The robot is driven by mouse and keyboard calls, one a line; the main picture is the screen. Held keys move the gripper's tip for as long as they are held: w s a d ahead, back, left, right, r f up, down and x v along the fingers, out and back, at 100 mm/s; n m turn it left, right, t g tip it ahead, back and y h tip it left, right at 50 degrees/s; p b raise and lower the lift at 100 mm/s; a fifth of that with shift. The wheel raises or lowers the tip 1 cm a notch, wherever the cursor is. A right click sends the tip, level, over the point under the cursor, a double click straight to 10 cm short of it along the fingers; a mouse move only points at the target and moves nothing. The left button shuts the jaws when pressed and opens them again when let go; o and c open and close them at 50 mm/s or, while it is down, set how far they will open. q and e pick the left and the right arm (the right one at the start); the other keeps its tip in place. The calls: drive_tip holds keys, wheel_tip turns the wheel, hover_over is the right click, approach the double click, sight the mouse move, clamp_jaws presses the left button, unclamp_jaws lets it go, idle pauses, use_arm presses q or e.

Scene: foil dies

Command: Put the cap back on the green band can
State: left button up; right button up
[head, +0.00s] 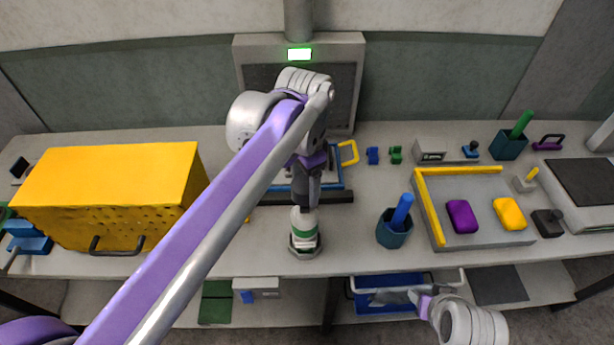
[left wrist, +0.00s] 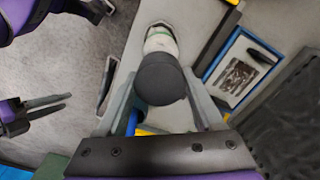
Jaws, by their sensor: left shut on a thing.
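The can with the green band (head: 304,229) stands upright in a grey holder on the bench, near its front edge. It also shows in the left wrist view (left wrist: 160,42), partly hidden behind the cap. My left gripper (head: 306,193) is directly above the can, pointing down. It is shut on the dark round cap (left wrist: 161,78), which sits between its fingers over the can's top. I cannot tell whether cap and can touch. My right gripper (head: 408,297) is low in front of the bench, away from the can; its fingers are apart and empty in the left wrist view (left wrist: 52,112).
A yellow perforated box (head: 110,190) stands left. A blue-framed tray (head: 340,180) lies behind the can. A teal cup (head: 394,236) with a blue stick stands right of it, then a grey tray (head: 480,190) with purple and yellow blocks.

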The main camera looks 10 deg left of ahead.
use_arm(q)
wheel_tip(320, 180, down, 5)
drive_tip(key=shift+r+b, duration=0.1)
drive_tip(key=shift+b, duration=1.1)
drive_tip(key=shift+f, duration=0.55)
use_arm(e)
drive_tip(key=f, duration=0.1)
drive_tip(key=s+f, duration=0.1)
drive_tip(key=f, duration=0.2)
drive_tip(key=shift+s+f, duration=0.15)
drive_tip(key=shift+s, duration=0.15)
drive_tip(key=shift+r, duration=0.2)
use_arm(q)
drive_tip(key=shift+f, duration=0.15)
idle(0.4)
drive_tip(key=o, duration=1.3)
